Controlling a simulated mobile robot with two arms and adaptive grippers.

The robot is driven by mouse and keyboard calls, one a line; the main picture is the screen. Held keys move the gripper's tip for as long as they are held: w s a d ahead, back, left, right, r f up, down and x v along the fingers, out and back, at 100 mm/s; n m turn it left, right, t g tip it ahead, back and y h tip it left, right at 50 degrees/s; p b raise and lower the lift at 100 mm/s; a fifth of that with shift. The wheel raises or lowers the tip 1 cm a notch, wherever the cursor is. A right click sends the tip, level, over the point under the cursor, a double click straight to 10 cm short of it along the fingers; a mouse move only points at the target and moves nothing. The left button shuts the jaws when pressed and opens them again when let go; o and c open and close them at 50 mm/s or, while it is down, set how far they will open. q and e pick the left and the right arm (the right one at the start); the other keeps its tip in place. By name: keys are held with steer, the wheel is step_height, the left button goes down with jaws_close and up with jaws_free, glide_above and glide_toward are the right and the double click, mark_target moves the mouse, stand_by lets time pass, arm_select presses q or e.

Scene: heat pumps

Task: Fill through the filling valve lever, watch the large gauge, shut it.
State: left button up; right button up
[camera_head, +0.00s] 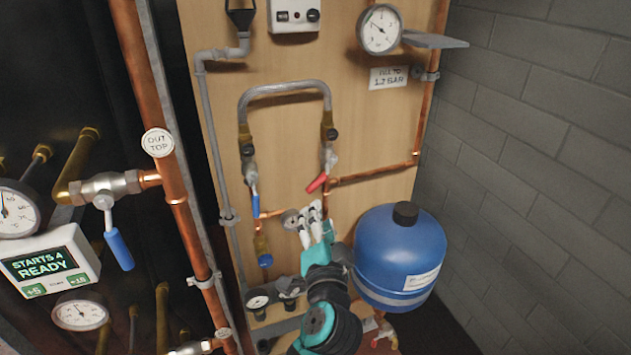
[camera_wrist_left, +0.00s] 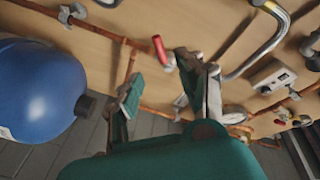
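On the wooden board, a grey filling hose (camera_head: 285,88) loops between two valves. The right valve has a red lever (camera_head: 317,183), tilted down to the left; the left one has a blue lever (camera_head: 254,200) hanging down. I cannot tell which is the filling lever. The large gauge (camera_head: 380,28) is at the top right; its scale is too small to read. My left gripper (camera_head: 309,212) is just below the red lever, apart from it. In the wrist view its fingers (camera_wrist_left: 156,85) are spread and empty, with the red lever (camera_wrist_left: 160,50) beyond the gap.
A blue tank (camera_head: 400,252) stands close right of my gripper. Copper pipes and a blue-handled valve (camera_head: 118,248) are at left.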

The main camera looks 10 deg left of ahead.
mark_target(316, 187)
arm_select(q)
steer(key=p+x, duration=0.1)
steer(key=x, duration=1.1)
steer(key=shift+w+a+f+p, duration=0.1)
steer(key=shift+w+p, duration=0.15)
steer(key=shift+p, duration=0.1)
jaws_close()
steer(key=shift+f, duration=0.2)
